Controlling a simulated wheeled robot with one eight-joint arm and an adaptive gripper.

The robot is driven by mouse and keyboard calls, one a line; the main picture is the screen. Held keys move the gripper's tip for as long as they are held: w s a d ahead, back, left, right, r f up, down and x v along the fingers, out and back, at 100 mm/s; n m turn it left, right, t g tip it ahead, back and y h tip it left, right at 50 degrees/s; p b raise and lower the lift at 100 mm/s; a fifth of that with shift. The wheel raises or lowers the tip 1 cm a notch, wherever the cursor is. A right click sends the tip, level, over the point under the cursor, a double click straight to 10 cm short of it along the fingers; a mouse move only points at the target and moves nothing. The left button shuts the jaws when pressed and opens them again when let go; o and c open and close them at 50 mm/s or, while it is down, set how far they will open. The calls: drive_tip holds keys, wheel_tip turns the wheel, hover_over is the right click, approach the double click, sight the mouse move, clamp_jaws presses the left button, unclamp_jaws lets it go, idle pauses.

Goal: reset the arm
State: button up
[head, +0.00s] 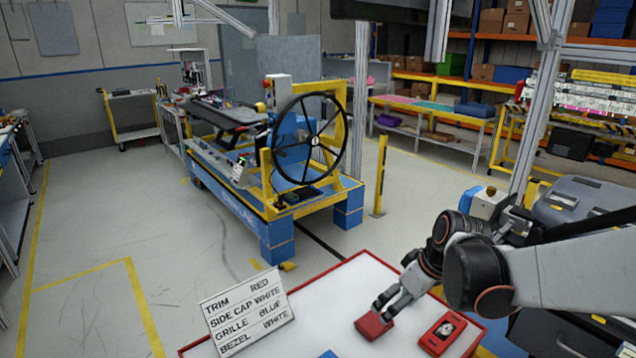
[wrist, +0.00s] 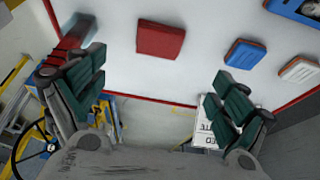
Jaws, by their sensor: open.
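A flat red block (head: 374,325) lies on the table just below the fingertips in the head view. In the wrist view the same red block (wrist: 161,40) lies beyond the fingers, apart from them. A red part with a round dial-like insert (head: 443,333) lies to its right; the left finger partly hides a red part (wrist: 72,42) in the wrist view.
A card (head: 247,310) lists trim red, side cap white, grille blue, bezel white. The wrist view shows a blue block (wrist: 245,53), a white block (wrist: 301,70) and a blue framed part (wrist: 296,9). A blue wheeled rig (head: 262,225) stands beyond; floor at left is clear.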

drive_tip(key=s+a+r+m+t+h, duration=0.1)
drive_tip(key=s+r+m, duration=0.2)
drive_tip(key=s, duration=0.5)
drive_tip(key=s+a+r+m+t+h, duration=0.1)
drive_tip(key=s+r+m+t, duration=0.1)
drive_tip(key=s+r, duration=0.3)
drive_tip(key=shift+s+a+r+m, duration=0.3)
drive_tip(key=shift+s+m, duration=0.4)
drive_tip(key=shift+s, duration=1)
drive_tip(key=shift+o, duration=0.4)
drive_tip(key=shift+a, duration=0.1)
